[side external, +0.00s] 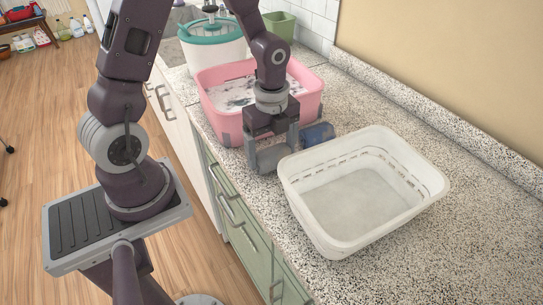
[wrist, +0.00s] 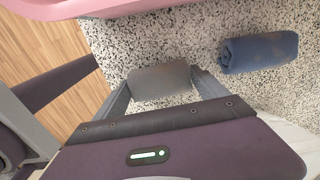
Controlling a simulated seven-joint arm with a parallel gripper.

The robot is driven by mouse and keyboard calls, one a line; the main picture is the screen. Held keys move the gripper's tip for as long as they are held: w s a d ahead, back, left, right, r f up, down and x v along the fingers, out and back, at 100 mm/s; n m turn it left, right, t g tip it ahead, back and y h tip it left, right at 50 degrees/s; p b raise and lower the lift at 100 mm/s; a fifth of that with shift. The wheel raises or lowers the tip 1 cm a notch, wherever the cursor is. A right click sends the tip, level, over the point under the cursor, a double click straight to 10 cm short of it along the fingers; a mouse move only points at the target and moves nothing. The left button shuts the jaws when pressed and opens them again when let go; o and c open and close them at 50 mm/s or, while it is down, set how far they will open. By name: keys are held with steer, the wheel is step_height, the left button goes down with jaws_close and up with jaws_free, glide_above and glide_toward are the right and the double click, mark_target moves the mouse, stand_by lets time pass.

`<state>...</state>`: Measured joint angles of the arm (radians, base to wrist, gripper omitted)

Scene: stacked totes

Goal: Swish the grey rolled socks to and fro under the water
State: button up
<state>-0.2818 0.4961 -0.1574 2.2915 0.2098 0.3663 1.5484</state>
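The grey rolled socks (wrist: 160,82) lie on the speckled counter between the fingers of my gripper (wrist: 160,80). In the side external view the socks (side external: 273,159) show low between the two fingertips, in front of the pink tub. My gripper (side external: 272,150) points down with its fingers wide apart, one at each end of the roll. Whether the fingers touch the socks is hard to tell. The pink tub (side external: 213,122) holds water with pale foam and dark patches on its surface. It stands just behind my gripper, and its edge (wrist: 115,9) shows in the wrist view.
A blue rolled pair of socks (wrist: 259,52) lies on the counter right of my gripper. An empty white basket (side external: 310,228) stands close by at the right. A white bucket with a teal rim (side external: 213,50) and a green container (side external: 279,23) are behind the tub.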

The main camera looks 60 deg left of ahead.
mark_target(272, 148)
steer(key=c, duration=0.9)
step_height(272, 148, up, 20)
steer(key=w+a+r+n, duration=0.1)
steer(key=w+a+n, duration=0.2)
steer(key=w+a, duration=0.35)
steer(key=w+a+n, duration=0.2)
steer(key=a+n, duration=0.1)
steer(key=a, duration=1.1)
step_height(272, 148, down, 20)
steer(key=shift+s+r, duration=0.1)
